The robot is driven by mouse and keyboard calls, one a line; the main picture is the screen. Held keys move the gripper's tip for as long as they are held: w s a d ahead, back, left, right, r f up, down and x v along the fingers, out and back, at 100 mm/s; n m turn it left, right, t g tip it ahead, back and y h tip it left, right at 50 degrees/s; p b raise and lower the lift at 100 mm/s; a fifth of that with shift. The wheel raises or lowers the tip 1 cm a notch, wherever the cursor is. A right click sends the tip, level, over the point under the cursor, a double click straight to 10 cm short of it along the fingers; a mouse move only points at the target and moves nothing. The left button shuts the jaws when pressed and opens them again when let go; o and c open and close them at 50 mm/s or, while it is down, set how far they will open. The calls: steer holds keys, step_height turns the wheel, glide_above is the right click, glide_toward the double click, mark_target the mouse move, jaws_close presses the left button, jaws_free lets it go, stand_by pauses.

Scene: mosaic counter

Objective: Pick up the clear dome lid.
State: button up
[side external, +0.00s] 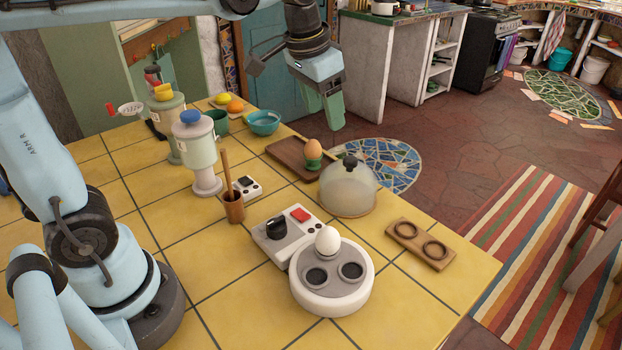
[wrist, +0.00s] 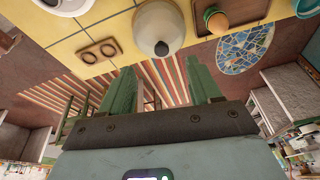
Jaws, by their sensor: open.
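The clear dome lid (side external: 347,188) stands on the yellow tiled counter near its far right edge. It is see-through with a dark round knob (side external: 350,161) on top. In the wrist view the dome lid (wrist: 159,25) shows at the top middle, beyond the fingers. My gripper (side external: 333,112) hangs above and behind the lid, past the counter's far edge in the side view. Its green fingers (wrist: 162,88) are apart and empty, and they do not touch the lid.
A brown egg in a green cup (side external: 313,153) stands on a wooden board (side external: 284,152) beside the lid. A wooden two-ring holder (side external: 420,244) lies right of it. A white egg cooker (side external: 331,290) with one egg (side external: 328,241) stands in front. Bare tiles separate them.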

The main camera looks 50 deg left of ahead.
mark_target(352, 159)
steer(key=w+m+g, duration=0.1)
steer(key=w+g, duration=0.2)
steer(key=w, duration=0.5)
steer(key=f, duration=0.8)
steer(key=d+f, duration=0.1)
steer(key=f, duration=0.3)
steer(key=shift+s+f, duration=0.25)
steer(key=shift+c, duration=0.3)
jaws_close()
